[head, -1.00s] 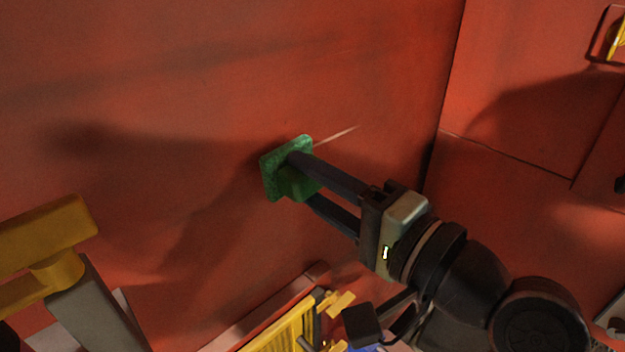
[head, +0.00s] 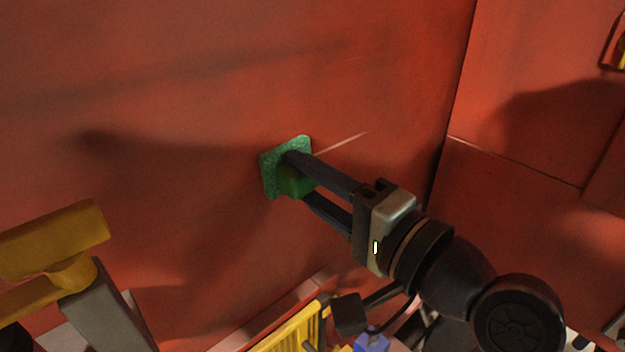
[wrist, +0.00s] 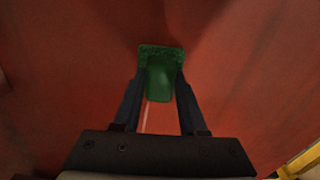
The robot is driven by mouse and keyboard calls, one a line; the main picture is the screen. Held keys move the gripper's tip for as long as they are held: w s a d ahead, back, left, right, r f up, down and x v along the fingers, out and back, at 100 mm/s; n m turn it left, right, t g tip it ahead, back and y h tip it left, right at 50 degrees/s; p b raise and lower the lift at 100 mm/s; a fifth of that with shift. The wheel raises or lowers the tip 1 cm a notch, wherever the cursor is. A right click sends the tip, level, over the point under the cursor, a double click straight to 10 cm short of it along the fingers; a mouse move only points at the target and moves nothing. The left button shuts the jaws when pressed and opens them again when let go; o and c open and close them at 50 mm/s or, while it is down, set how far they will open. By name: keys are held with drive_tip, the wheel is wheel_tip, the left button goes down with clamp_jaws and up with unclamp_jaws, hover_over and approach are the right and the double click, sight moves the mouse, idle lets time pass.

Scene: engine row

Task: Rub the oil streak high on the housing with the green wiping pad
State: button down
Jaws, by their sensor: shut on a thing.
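The green wiping pad (head: 285,165) is at the red housing wall (head: 210,85), its flat face turned to the wall. Whether it touches the wall I cannot tell for sure. My gripper (head: 296,178) is shut on the block on the pad's back. The wrist view shows the pad (wrist: 160,72) between both fingers (wrist: 158,92). A thin pale line (head: 343,143) shows on the wall just right of the pad, slanting up to the right. Broad faint dark bands (head: 200,70) cross the wall above; I cannot tell whether they are oil or shadow. The wall behind the pad is hidden.
A yellow and grey part (head: 60,250) stands at the lower left. A yellow ribbed part (head: 295,330) and a blue piece (head: 371,342) are at the bottom. A corner edge of the housing runs right of my arm.

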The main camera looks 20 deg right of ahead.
drive_tip(key=shift+w+a+p, duration=0.1)
drive_tip(key=shift+a+p, duration=0.05)
drive_tip(key=shift+p, duration=0.5)
idle(0.9)
drive_tip(key=shift+v, duration=2.9)
